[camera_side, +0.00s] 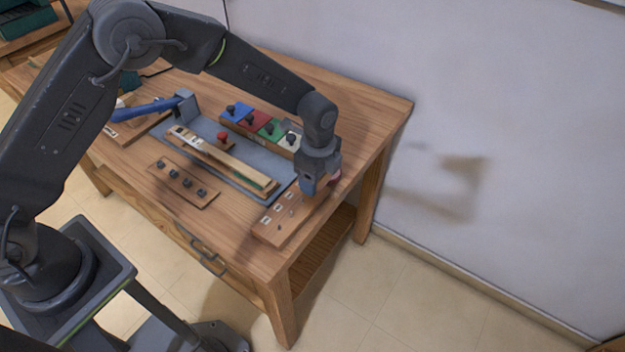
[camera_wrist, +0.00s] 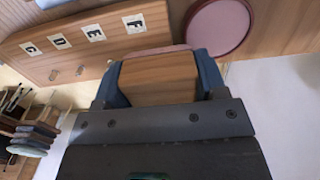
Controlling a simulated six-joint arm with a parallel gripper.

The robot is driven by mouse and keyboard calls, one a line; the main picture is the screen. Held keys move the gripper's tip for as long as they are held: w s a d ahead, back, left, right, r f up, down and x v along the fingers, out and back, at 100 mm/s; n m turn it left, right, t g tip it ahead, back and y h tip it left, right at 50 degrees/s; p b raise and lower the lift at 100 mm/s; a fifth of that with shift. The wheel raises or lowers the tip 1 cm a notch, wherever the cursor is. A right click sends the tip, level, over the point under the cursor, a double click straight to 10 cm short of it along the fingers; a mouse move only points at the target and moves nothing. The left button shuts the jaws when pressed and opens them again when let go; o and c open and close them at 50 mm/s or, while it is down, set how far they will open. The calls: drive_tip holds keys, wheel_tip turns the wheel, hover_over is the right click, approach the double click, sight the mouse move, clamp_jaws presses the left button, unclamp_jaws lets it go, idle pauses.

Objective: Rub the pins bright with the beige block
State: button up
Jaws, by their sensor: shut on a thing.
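My gripper (camera_wrist: 160,85) is shut on a wood-coloured block (camera_wrist: 158,78) with a thin pinkish layer along its far edge. The pin board (camera_wrist: 110,48), a brown wooden board with labels C, D, E and F, lies just beyond the block. Two small greyish pins show in the wrist view, one near C (camera_wrist: 52,75) and one near D (camera_wrist: 79,70). Any pins by E and F are hidden there behind the block. In the side view my gripper (camera_side: 312,190) is over the far right end of the pin board (camera_side: 270,234). Contact between block and pins cannot be told.
A round pink dish (camera_wrist: 217,27) sits beside the board, close to my gripper. A small board with several dark knobs (camera_side: 183,184) lies in front.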

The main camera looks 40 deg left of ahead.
drive_tip(key=shift+r, duration=4.15)
drive_tip(key=shift+a, duration=0.1)
drive_tip(key=s+a+f+n, duration=0.1)
drive_tip(key=s+a+n, duration=0.2)
drive_tip(key=a+n, duration=0.3)
drive_tip(key=s+a+f+n, duration=0.1)
drive_tip(key=s+a+n, duration=0.1)
drive_tip(key=a+n, duration=0.4)
drive_tip(key=s+a+f+n, duration=0.2)
drive_tip(key=s+a+n, duration=0.1)
drive_tip(key=a+n, duration=0.3)
drive_tip(key=shift+s+a+f, duration=0.1)
drive_tip(key=shift+s+a, duration=0.05)
drive_tip(key=shift+a, duration=0.4)
drive_tip(key=shift+s+a, duration=0.15)
drive_tip(key=shift+a, duration=0.4)
